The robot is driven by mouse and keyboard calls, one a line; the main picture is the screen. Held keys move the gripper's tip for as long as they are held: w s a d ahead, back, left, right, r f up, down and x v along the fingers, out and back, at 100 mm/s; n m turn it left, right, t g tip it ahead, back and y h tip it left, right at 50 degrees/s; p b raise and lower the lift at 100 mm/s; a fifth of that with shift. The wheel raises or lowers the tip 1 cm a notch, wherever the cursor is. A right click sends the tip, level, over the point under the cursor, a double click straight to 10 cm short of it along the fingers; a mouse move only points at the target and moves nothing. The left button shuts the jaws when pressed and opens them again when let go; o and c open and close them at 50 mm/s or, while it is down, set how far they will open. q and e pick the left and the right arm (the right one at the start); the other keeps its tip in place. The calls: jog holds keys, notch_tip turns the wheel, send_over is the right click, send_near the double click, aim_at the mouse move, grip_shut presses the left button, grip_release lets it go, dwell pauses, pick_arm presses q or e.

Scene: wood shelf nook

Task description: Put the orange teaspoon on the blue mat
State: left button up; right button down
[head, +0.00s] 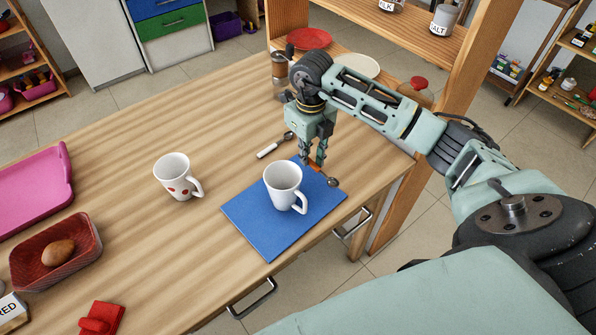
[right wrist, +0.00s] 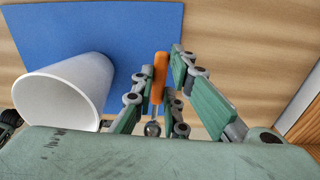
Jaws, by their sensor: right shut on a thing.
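The orange teaspoon (right wrist: 159,78) has an orange handle and a metal bowl. My right gripper (right wrist: 164,97) is shut on it, with fingers on both sides of the handle. In the head view my right gripper (head: 313,163) points down at the back right edge of the blue mat (head: 252,221), and the spoon's bowl (head: 332,182) shows beside the fingers. The spoon overlaps the mat's edge region; I cannot tell whether it touches the mat. The blue mat also shows in the right wrist view (right wrist: 110,35). My left gripper is not in view.
A plain white mug (head: 281,183) stands on the mat, close to my right gripper. A spotted mug (head: 174,177) and a white-handled spoon (head: 270,149) are on the table nearby. A shelf post (head: 395,210) stands to the right.

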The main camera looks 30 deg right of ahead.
jog(key=shift+w+a+f+b, duration=0.45)
jog(key=shift+w+a+f, duration=0.25)
jog(key=shift+w+f, duration=0.05)
notch_tip(320, 180, down, 3)
jog(key=shift+f+b, duration=0.2)
jog(key=shift+b, duration=1.05)
jog(key=shift+f, duration=0.3)
jog(key=shift+r, duration=0.15)
jog(key=c, duration=1.8)
grip_release()
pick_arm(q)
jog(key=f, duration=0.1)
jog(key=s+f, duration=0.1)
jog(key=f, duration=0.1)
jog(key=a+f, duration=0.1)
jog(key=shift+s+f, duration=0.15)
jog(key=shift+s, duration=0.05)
pick_arm(e)
jog(key=shift+o, duration=0.3)
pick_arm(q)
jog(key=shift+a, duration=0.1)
